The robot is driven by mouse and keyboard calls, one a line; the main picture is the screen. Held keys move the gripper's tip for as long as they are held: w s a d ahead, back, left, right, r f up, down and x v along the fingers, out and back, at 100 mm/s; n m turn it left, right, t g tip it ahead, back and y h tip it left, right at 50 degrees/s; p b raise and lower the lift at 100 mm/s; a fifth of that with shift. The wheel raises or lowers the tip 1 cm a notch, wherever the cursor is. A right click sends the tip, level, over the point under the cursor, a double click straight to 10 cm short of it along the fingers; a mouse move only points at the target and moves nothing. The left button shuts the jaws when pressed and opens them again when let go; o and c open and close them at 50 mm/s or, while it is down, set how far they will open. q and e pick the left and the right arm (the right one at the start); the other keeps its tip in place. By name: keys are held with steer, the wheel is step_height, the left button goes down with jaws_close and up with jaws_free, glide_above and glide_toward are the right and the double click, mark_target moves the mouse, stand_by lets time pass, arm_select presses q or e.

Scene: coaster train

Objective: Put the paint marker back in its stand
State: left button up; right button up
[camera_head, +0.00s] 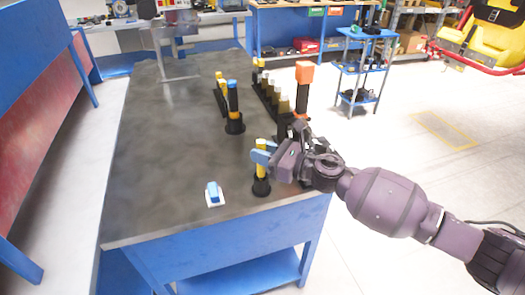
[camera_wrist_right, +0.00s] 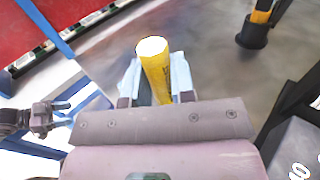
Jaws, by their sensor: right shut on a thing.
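The yellow paint marker (camera_head: 262,174) is upright between the pale blue fingers of my right gripper (camera_head: 263,155), which is shut on it. The right wrist view also shows the yellow marker (camera_wrist_right: 155,70) between the fingers, its pale round end toward the camera. A black round stand (camera_head: 261,188) is directly under the marker near the table's front right. The marker's lower part meets the stand in the picture; how deep it sits is hidden. My left gripper is not in view in the head view.
The grey table (camera_head: 165,150) is mostly bare on its left. A blue and white piece (camera_head: 214,193) lies near the front. Another black holder (camera_head: 234,125) carries a blue-topped marker. A dark rack (camera_head: 275,100) and an orange-topped post (camera_head: 304,75) stand along the right edge.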

steer(key=shift+f+b, duration=0.55)
steer(key=shift+f, duration=0.35)
steer(key=shift+f+b, duration=0.3)
steer(key=shift+f, duration=0.1)
steer(key=o, duration=0.9)
steer(key=shift+d, duration=0.15)
